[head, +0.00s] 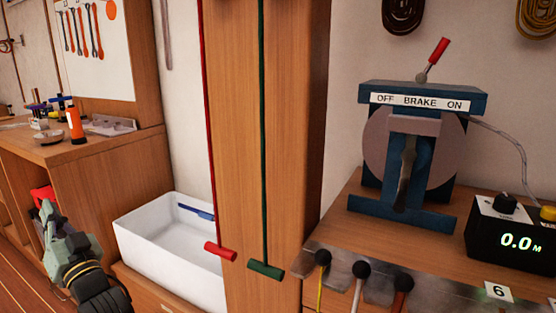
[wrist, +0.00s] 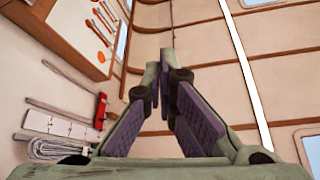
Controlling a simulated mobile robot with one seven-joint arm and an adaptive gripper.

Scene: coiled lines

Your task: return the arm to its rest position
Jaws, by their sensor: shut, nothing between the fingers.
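My gripper (wrist: 163,90) is shut and empty in the wrist view, its fingertips together in front of the wood-trimmed wall. In the head view, part of my green-grey and black arm (head: 75,255) shows at the lower left, in front of the wooden cabinet and left of the white basin. The fingertips cannot be made out clearly there. No object is seen in the grip.
A white basin (head: 135,235) stands close to my arm. A wooden post carries a red-handled line (head: 220,251) and a green-handled line (head: 266,270). A brake unit (head: 410,150) and a black display box (head: 515,240) reading 0.0 m stand on the right bench.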

